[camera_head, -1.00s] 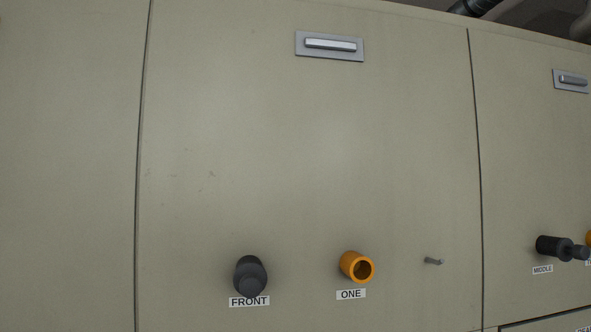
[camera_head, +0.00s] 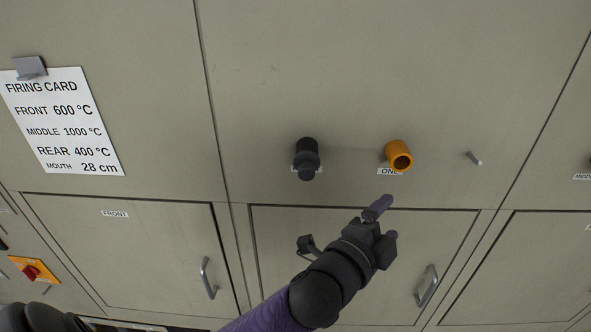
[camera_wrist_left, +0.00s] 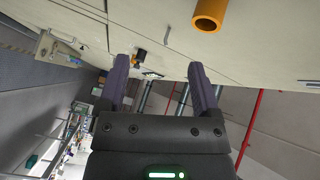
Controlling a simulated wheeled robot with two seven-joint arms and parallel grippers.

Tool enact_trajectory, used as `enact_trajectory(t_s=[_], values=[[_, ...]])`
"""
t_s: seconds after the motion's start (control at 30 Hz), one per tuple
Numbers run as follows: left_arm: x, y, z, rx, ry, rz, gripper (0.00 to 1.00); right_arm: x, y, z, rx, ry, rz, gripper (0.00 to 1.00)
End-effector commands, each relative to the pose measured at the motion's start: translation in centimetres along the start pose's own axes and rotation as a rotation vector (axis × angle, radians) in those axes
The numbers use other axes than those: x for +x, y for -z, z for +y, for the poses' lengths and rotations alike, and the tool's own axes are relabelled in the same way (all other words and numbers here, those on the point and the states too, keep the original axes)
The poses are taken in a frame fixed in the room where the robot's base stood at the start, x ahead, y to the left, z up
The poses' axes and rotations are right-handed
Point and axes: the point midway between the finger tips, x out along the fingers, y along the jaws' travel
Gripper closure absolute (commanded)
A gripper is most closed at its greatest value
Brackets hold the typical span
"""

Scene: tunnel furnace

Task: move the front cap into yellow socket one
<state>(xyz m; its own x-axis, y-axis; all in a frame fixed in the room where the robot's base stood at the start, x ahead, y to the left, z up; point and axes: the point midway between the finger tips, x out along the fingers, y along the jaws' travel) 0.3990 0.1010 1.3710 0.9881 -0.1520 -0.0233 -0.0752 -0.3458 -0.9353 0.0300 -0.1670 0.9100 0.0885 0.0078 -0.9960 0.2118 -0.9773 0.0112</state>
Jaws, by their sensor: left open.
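The front cap (camera_head: 306,159) is a dark, stubby plug on the beige furnace wall, partly covering its label. Yellow socket one (camera_head: 399,154) is an orange-yellow hollow tube to its right, its open mouth facing out and empty, above the label ONE. It also shows in the left wrist view (camera_wrist_left: 209,14) at the top edge, ahead of and above the fingers. My left gripper (camera_head: 384,222) is open and empty, below socket one and apart from both cap and socket. Its two fingers stand spread in the left wrist view (camera_wrist_left: 160,82). My right gripper is not in view.
Lower doors have protruding handles (camera_head: 208,278) (camera_head: 427,286). A firing card (camera_head: 62,122) hangs at left, above a red switch (camera_head: 33,272). The wall above the cap and socket is clear.

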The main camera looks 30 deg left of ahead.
Motion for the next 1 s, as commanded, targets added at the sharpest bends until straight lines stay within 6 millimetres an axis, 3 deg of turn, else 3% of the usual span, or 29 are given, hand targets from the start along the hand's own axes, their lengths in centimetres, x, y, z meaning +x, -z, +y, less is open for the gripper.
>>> enact_trajectory(t_s=[0.03,0.1,0.17,0.2,0.23,0.3,0.37,0.4,0.5,0.63,0.7,0.8,0.87,1.0], values=[[1.1,2.6,-3.4,0.179,0.128,0.121,0.18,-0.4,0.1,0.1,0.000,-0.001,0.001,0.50],[1.9,7.1,-7.3,0.507,0.349,0.317,0.18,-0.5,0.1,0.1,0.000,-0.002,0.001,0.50],[1.5,11.6,-9.8,0.889,0.591,0.515,0.18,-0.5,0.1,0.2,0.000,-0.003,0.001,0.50],[0.9,14.1,-10.3,1.184,0.766,0.655,0.18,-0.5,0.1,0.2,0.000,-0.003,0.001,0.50],[0.4,15.2,-10.1,1.400,0.887,0.758,0.18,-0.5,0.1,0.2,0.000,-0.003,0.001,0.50],[-0.2,15.4,-8.9,1.895,1.134,1.005,0.18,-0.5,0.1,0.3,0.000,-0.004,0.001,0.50],[-0.1,12.6,-8.2,2.288,1.280,1.256,0.18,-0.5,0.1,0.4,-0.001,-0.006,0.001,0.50],[0.2,9.4,-8.6,-2.429,-1.279,-1.406,0.18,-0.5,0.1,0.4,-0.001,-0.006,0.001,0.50],[-0.2,1.6,-11.6,-2.016,-0.915,-1.409,0.18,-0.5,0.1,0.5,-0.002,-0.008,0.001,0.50],[-2.4,-4.9,-16.4,-1.733,-0.667,-1.494,0.18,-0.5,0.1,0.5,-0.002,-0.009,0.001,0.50],[-3.5,-6.8,-18.2,-1.652,-0.600,-1.535,0.18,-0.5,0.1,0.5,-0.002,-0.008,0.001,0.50],[-4.5,-8.1,-19.3,-1.593,-0.558,-1.573,0.18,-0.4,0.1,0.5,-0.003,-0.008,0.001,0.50],[-4.7,-8.5,-19.0,-1.582,-0.553,-1.581,0.18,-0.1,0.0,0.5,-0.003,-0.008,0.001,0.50],[-4.4,-9.2,-16.2,-1.578,-0.557,-1.583,0.18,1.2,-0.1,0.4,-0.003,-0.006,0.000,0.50]])
